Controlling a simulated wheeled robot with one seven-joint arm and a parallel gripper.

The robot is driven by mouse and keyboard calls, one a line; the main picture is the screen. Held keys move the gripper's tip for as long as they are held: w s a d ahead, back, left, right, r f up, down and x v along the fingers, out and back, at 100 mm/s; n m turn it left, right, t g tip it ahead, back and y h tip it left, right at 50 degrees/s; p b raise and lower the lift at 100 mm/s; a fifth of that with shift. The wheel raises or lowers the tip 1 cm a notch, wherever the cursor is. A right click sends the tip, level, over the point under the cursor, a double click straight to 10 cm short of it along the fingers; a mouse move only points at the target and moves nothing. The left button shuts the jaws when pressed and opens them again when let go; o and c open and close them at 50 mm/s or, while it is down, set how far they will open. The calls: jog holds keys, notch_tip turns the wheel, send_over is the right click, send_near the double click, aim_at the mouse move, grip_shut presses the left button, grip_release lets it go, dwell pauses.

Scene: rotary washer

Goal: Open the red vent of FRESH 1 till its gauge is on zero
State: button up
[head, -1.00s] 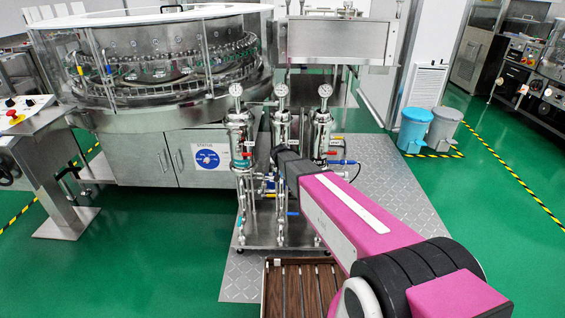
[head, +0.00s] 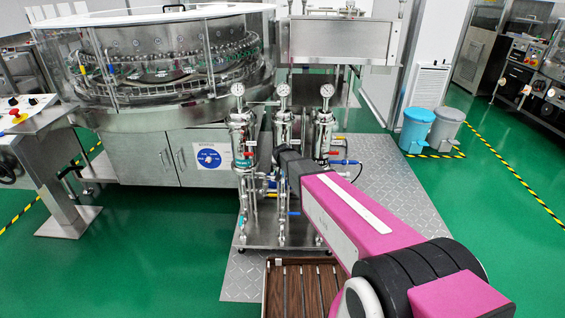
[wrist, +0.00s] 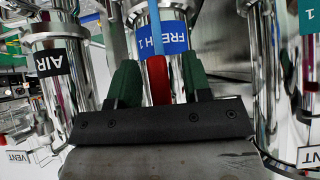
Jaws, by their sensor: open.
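The FRESH 1 housing is the middle one of three steel filter housings (head: 283,128); my arm hides its lower part in the head view. Its round gauge (head: 282,91) stands on top, its needle too small to read. In the wrist view its blue FRESH 1 label (wrist: 174,38) is behind the fingers. A red vent handle (wrist: 158,80) lies between the two green fingertips of my gripper (wrist: 160,80). The fingers are open, with a gap visible on both sides of the handle.
The AIR housing (wrist: 55,60) stands close on the left in the wrist view, and a teal-labelled housing (wrist: 308,25) on the right. VENT tags (wrist: 17,157) hang near both sides. A brown slatted tray (head: 300,292) lies below my arm. Blue and grey bins (head: 416,130) stand right.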

jog(key=v, duration=1)
jog(key=shift+s+r, duration=0.25)
jog(key=shift+s, duration=0.05)
jog(key=s+d+f+g, duration=0.2)
jog(key=s+d+g, duration=0.2)
jog(key=s+d, duration=0.5)
jog(key=s+d+f+g, duration=0.2)
jog(key=s+d+g, duration=0.3)
jog(key=s, duration=1.2)
jog(key=d, duration=0.4)
jog(key=shift+d+f, duration=0.3)
jog(key=shift+d, duration=0.1)
